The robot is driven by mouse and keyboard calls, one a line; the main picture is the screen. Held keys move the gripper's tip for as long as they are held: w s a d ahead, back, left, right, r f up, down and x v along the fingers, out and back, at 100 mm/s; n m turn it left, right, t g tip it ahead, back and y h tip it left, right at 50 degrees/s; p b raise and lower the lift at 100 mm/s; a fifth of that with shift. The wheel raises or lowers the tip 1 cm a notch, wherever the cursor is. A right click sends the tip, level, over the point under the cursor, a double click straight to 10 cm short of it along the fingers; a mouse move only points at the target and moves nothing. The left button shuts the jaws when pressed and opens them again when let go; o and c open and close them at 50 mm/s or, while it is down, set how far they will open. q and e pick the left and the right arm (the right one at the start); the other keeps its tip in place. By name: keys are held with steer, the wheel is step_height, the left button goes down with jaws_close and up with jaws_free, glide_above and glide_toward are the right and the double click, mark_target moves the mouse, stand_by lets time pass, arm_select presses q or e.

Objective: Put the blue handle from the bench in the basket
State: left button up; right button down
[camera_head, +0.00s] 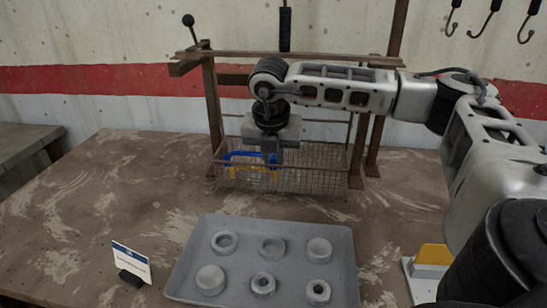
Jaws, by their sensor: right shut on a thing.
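The blue handle (240,155) shows at the left end of the wire basket (322,178), seen through or over its mesh. My right gripper (271,158) comes down over the basket from above and is shut on the handle, near its right side. The gripper body hides part of the handle, and I cannot tell whether the handle touches the basket floor. A yellow piece (250,170) shows just below the blue one, behind the mesh. My left gripper is not in view.
The basket stands within a brown rack frame (214,105) with a top rail. A grey tray (190,285) with several round parts lies in front. A small sign (131,262) stands at left, and a yellow-and-white item (432,258) at right. The bench's left part is clear.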

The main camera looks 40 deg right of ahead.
steer(key=c, duration=1.4)
jaws_free()
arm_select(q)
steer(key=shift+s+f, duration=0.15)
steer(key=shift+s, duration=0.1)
arm_select(e)
steer(key=shift+r+p, duration=0.25)
steer(key=shift+p, duration=0.1)
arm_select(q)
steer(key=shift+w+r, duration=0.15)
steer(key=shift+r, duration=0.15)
arm_select(e)
steer(key=v, duration=1.2)
steer(key=shift+r, duration=0.3)
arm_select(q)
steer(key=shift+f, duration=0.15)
arm_select(e)
steer(key=shift+a, duration=0.1)
